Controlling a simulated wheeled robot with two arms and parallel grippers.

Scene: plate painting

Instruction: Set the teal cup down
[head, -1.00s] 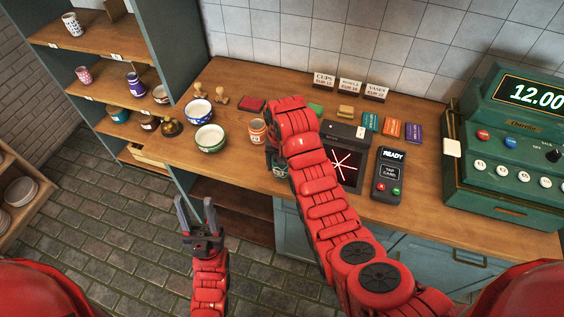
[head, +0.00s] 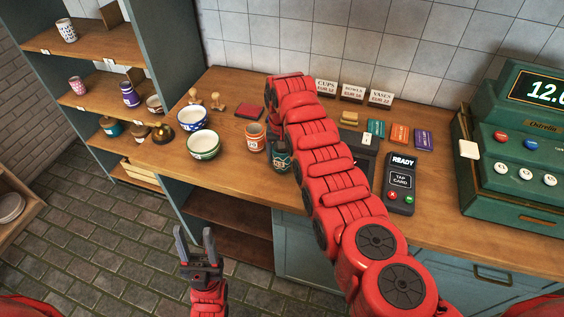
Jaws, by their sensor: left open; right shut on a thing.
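The teal cup (head: 281,158) is dark with a pale pattern and shows just left of my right forearm, beside an orange-and-white cup (head: 255,138). My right gripper (head: 273,140) points down at the teal cup and is shut on it; its fingers are mostly hidden by my own arm. The teal cup looks upright near the counter's front edge; I cannot tell whether its base touches the wood. My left gripper (head: 196,235) is open and empty, low in front of the counter, over the floor.
On the wooden counter (head: 235,185), a green bowl (head: 203,145), a blue bowl (head: 192,118) and a brass bell (head: 163,134) stand to the left. A card reader (head: 400,183) and a green cash register (head: 520,150) are to the right. Bare wood lies in front of the bowls.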

